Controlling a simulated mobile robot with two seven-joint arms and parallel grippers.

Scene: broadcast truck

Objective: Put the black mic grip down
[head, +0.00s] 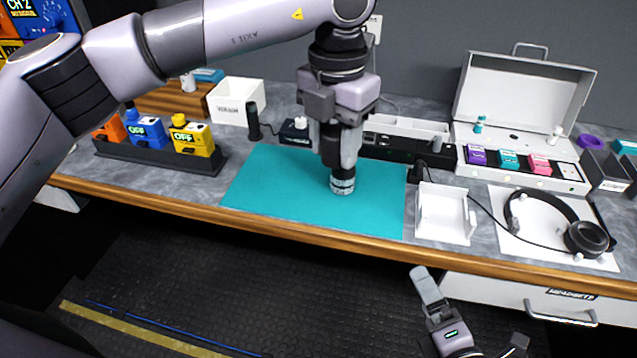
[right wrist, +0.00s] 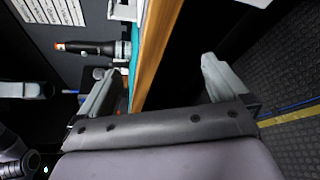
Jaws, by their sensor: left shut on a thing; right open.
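My left gripper (head: 338,160) points straight down over the teal mat (head: 275,185), shut on the black mic grip. The fingers hide most of the grip. A pale, teal-banded round end (head: 342,184) shows below them, close to the mat; I cannot tell whether it touches. My right gripper (head: 470,306) is open and empty, low in front of the counter's edge. Its two spread fingers also show in the right wrist view (right wrist: 160,70).
Left of the mat stands a dark rack with yellow (head: 193,138) and blue packs. A white tray (head: 443,214) and a headset (head: 585,239) lie to the right. The mat's left and right parts are clear.

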